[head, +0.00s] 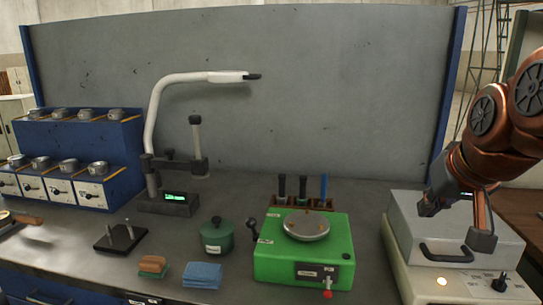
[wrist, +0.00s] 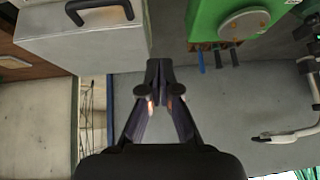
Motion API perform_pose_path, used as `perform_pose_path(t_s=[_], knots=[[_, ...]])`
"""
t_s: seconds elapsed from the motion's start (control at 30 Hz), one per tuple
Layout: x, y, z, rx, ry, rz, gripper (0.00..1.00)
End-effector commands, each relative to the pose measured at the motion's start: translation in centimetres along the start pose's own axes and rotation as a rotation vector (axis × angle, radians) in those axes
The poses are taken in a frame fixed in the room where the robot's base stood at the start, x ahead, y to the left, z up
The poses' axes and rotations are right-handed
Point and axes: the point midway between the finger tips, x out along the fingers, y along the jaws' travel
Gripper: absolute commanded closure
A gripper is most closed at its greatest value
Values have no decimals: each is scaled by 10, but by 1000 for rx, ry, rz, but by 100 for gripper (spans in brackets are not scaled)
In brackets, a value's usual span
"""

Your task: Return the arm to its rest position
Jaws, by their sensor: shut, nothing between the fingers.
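My gripper (wrist: 159,75) is shut and empty; its two dark fingers meet at the tips in the wrist view. In the head view my copper-coloured arm comes in from the right edge, bent downward, with its lower end over the grey box furnace (head: 452,225). The furnace also shows at the upper left of the wrist view (wrist: 85,48), beside the fingertips. How far the fingertips are above or in front of it I cannot tell.
A green machine (head: 300,262) with a round plate stands left of the furnace, with a tool rack (head: 303,201) behind. A grey panel (head: 300,90) backs the bench.

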Motion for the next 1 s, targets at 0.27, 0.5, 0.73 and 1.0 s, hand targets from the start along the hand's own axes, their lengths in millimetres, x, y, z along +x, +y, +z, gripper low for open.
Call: perform_pose_path(t_s=[0.27, 0.5, 0.73, 1.0], knots=[[72, -32, 136, -71, -349, -15, 100], [95, -38, 246, -117, -600, -2, 100], [96, -35, 307, -141, -742, 15, 100], [91, -29, 360, -160, -868, 35, 100]])
